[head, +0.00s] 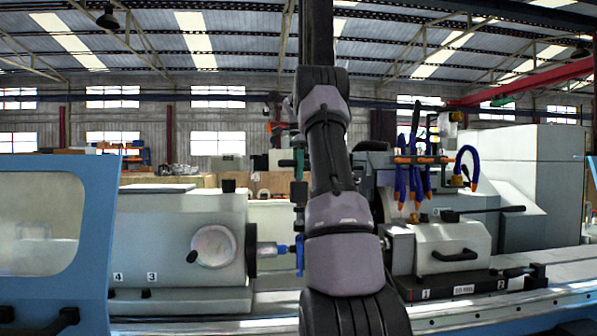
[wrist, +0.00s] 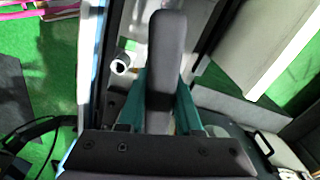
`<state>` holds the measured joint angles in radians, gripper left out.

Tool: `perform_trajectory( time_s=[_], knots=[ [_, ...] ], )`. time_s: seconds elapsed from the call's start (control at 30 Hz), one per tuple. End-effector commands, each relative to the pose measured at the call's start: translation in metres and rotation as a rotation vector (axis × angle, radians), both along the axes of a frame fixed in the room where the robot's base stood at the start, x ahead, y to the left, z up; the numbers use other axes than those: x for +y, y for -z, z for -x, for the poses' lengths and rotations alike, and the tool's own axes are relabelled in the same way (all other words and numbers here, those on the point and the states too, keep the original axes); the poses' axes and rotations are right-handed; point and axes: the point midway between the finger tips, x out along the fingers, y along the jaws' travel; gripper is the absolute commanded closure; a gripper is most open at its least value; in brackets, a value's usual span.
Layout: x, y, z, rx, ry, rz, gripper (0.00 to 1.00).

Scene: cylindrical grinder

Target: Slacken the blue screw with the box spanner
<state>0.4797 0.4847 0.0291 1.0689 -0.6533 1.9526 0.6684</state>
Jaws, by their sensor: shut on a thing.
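My gripper (wrist: 162,100) shows in the wrist view with its two teal fingers closed on either side of a dark grey bar-shaped thing. I take this bar to be the box spanner (wrist: 166,45); its working end cannot be made out. In the head view a blue piece (head: 299,256) sits at the right end of a short shaft beside the left headstock. The blue screw seems to be part of it, but is too small to tell apart.
In the wrist view a pale round end (wrist: 121,66) lies left of the held bar.

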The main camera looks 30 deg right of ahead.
Motion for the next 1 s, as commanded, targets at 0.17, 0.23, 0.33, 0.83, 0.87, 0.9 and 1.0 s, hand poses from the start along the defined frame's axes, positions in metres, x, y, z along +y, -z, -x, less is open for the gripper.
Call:
perform_trajectory(
  time_s=[0.17,0.23,0.33,0.83,0.87,0.9,1.0],
  knots=[
    [0.000,0.003,0.000,-0.001,-0.001,0.000,1.00],
    [0.000,0.005,0.000,0.000,-0.001,0.000,1.00],
    [0.000,0.008,0.000,-0.001,-0.001,0.001,1.00],
    [0.000,0.022,0.000,-0.001,0.000,0.001,1.00],
    [0.000,0.023,0.000,-0.001,-0.001,0.001,1.00],
    [0.000,0.024,0.000,-0.001,-0.001,0.001,1.00],
    [0.000,0.027,0.000,-0.001,-0.001,0.000,1.00]
  ],
)
